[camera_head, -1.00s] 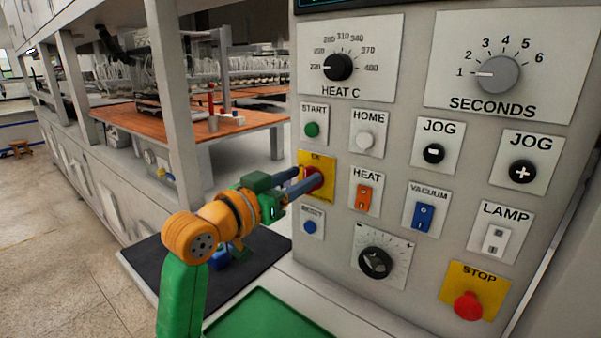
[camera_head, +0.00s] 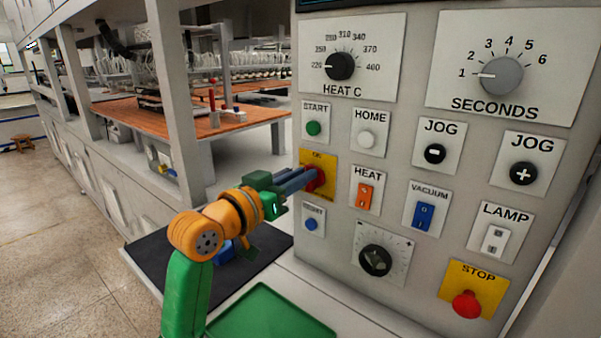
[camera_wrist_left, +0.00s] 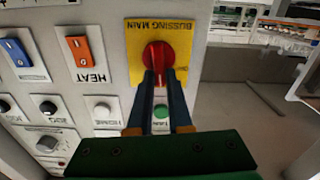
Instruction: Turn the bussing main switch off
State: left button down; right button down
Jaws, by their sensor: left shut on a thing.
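The bussing main switch is a red rotary knob (camera_head: 315,180) on a yellow plate (camera_head: 329,164) at the left edge of the grey control panel. In the left wrist view the red knob (camera_wrist_left: 158,55) sits on its yellow plate (camera_wrist_left: 134,68), labelled BUSSING MAIN upside down. My left gripper (camera_head: 308,178) reaches the knob from the left, and its blue-grey fingers are shut on it. The fingers (camera_wrist_left: 159,78) also cover part of the knob in the wrist view. My right gripper is in neither view.
Close by are the green START button (camera_head: 313,128), a blue button (camera_head: 311,224), the orange HEAT switch (camera_head: 365,195) and the round dial (camera_head: 375,260). A red STOP button (camera_head: 466,304) is at lower right. A green tray (camera_head: 270,318) and dark mat (camera_head: 150,262) lie below.

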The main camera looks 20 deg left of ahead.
pick_arm(q)
jog(key=shift+w+a+f+n+p, duration=0.1)
jog(key=shift+a+f+n+p, duration=0.15)
jog(key=shift+n+p, duration=2.3)
jog(key=shift+w+a+f+n+p, duration=0.1)
jog(key=shift+a+f+n+p, duration=0.1)
jog(key=shift+n+p, duration=2.3)
jog(key=shift+w+a+f+n+p, duration=0.1)
jog(key=shift+a+f+n+p, duration=0.15)
jog(key=shift+n+p, duration=2.3)
jog(key=shift+f+n+b, duration=0.1)
jog(key=shift+n+b, duration=0.4)
jog(key=shift+n, duration=0.3)
jog(key=c, duration=0.8)
grip_release()
jog(key=shift+c, duration=0.2)
jog(key=shift+d, duration=0.1)
